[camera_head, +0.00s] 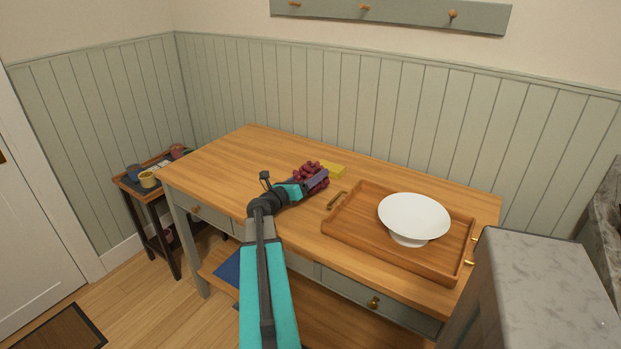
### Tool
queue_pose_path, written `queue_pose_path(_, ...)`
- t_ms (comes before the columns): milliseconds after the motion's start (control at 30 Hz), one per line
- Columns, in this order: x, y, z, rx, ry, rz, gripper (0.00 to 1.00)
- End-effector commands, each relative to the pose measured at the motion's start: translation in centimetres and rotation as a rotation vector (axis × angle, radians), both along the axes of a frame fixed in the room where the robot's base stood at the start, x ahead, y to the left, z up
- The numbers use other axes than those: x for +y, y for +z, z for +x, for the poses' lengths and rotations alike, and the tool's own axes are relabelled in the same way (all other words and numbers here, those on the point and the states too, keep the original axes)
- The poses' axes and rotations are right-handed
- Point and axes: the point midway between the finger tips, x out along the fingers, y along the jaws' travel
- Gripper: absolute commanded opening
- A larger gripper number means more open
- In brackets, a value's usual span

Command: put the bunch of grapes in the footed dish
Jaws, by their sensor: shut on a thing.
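The bunch of grapes (309,171) is dark red and sits near the middle of the wooden table, at the end of my arm. My gripper (312,182) is shut on the grapes, and its fingers partly cover them. I cannot tell whether the grapes touch the table top. The footed dish (414,215) is white and wide with a short foot. It stands upright in a wooden tray, to the right of my gripper, and looks empty.
The wooden tray (350,225) has raised walls and brass handles. The left part of the table (225,165) is clear. A grey marble-like block (548,290) stands at the front right.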

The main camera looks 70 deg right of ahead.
Motion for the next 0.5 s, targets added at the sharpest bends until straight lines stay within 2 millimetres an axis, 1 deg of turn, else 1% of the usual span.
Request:
queue_pose_path(167, -0.02, -0.80, 0.01, 0.002, 0.000, -0.003, 0.35)
queue_pose_path(500, -0.01, -0.97, 0.00, 0.001, 0.000, -0.003, 0.35)
